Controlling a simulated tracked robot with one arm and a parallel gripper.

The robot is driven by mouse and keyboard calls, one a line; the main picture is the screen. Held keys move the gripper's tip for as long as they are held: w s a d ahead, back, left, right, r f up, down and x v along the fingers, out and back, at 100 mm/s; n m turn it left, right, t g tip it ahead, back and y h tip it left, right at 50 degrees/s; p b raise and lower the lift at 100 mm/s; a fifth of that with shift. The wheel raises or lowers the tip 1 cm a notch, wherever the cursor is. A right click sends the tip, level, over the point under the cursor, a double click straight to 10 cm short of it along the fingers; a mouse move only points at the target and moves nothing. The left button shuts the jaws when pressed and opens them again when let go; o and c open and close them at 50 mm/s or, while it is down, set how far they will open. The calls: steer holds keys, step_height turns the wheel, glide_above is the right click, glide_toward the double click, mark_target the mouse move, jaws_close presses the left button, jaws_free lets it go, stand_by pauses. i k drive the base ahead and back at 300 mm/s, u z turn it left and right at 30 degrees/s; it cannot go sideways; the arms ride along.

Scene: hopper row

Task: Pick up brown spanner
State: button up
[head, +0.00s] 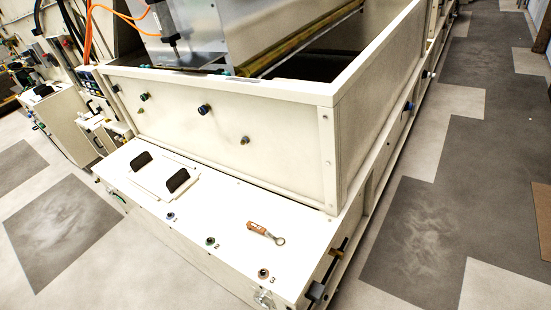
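The brown spanner (265,233) lies flat on the white ledge (215,205) at the front of a large cream hopper. Its brown handle points up and left, and its grey ring end points down and right. It lies near the right end of the ledge, apart from the other things on it. My gripper does not show in the head view.
Two black handles (178,181) stand on a plate to the left of the spanner. Numbered knobs (211,241) line the ledge's front edge. The cream hopper wall (232,135) rises behind. Patterned floor (415,240) is clear on the right.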

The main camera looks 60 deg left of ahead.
mark_target(250, 225)
steer(key=u, duration=0.6)
steer(key=i, duration=1.25)
steer(key=u, duration=0.9)
steer(key=k, duration=0.75)
steer(key=u, duration=0.2)
steer(key=i, duration=0.8)
steer(key=z, duration=0.1)
